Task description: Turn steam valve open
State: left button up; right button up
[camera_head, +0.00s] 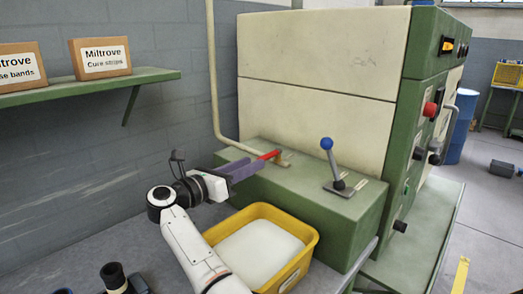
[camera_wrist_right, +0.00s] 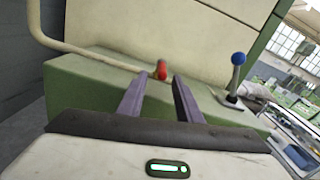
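The steam valve's red lever (camera_head: 270,154) sits on a brass-coloured base (camera_head: 284,161) on top of the green machine block, near the foot of the cream pipe. It points left toward my right gripper (camera_head: 254,164). In the right wrist view the red lever (camera_wrist_right: 162,70) shows in line with the gap between the two purple fingers of my right gripper (camera_wrist_right: 160,82). The fingers are apart, with the lever's end at or just beyond their tips; I cannot tell whether they touch it. My left gripper is not in view.
A blue-knobbed lever (camera_head: 332,163) stands to the right on the same green block (camera_head: 325,215). A yellow bin (camera_head: 312,240) with pale contents is below my right gripper. The cream pipe (camera_head: 213,80) rises behind. A green shelf (camera_head: 150,76) with boxes is at left.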

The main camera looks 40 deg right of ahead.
aim_at(271, 155)
jog(key=d+p, duration=0.2)
jog(key=d, duration=0.6)
jog(key=shift+w+d+r, duration=0.1)
jog(key=shift+w+d, duration=0.05)
jog(key=shift+d, duration=0.35)
jog(key=shift+c, duration=0.6)
grip_shut()
